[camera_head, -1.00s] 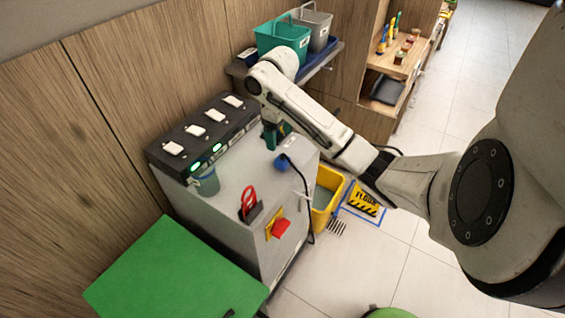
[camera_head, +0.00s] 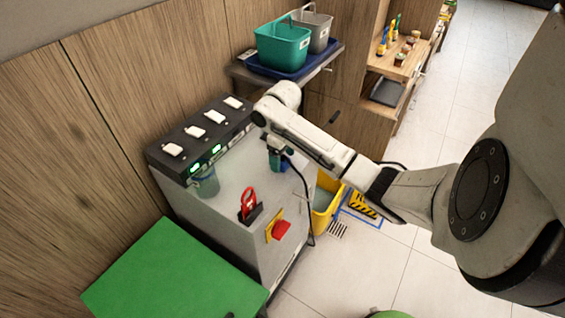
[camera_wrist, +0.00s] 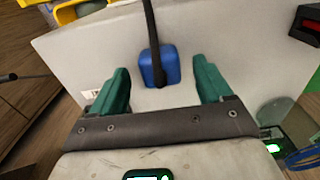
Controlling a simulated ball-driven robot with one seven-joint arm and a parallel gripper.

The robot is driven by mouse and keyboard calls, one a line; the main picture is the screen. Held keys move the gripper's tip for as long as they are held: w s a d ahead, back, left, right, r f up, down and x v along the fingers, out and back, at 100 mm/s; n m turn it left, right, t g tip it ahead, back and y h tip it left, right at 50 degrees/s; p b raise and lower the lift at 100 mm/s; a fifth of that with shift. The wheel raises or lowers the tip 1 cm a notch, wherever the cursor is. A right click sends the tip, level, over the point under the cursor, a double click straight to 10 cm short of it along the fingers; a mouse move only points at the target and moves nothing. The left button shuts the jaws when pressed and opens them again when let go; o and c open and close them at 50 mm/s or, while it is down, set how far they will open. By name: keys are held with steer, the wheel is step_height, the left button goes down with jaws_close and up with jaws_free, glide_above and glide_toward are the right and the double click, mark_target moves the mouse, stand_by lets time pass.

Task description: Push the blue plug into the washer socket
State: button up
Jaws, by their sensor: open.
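The blue plug (camera_wrist: 160,62) stands on the grey cabinet top with its black cable rising from it. In the wrist view it sits between the two green fingers of my gripper (camera_wrist: 160,78), a little beyond them, with a gap on both sides. My gripper is open. In the head view my gripper (camera_head: 277,158) is low over the right part of the cabinet top, and it largely hides the plug. A black panel (camera_head: 200,135) along the back of the cabinet has several white covers and green lights. I cannot tell which part is the washer socket.
A greenish cup (camera_head: 206,184) stands by the panel. A red padlock-like piece (camera_head: 249,203) and a red knob (camera_head: 281,229) are at the cabinet's front. The cable (camera_head: 305,195) hangs over the right edge near a yellow bucket (camera_head: 325,205). The cabinet top's middle is clear.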

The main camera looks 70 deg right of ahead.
step_height(320, 180, down, 2)
steer(key=shift+c, duration=0.4)
steer(key=c, duration=0.9)
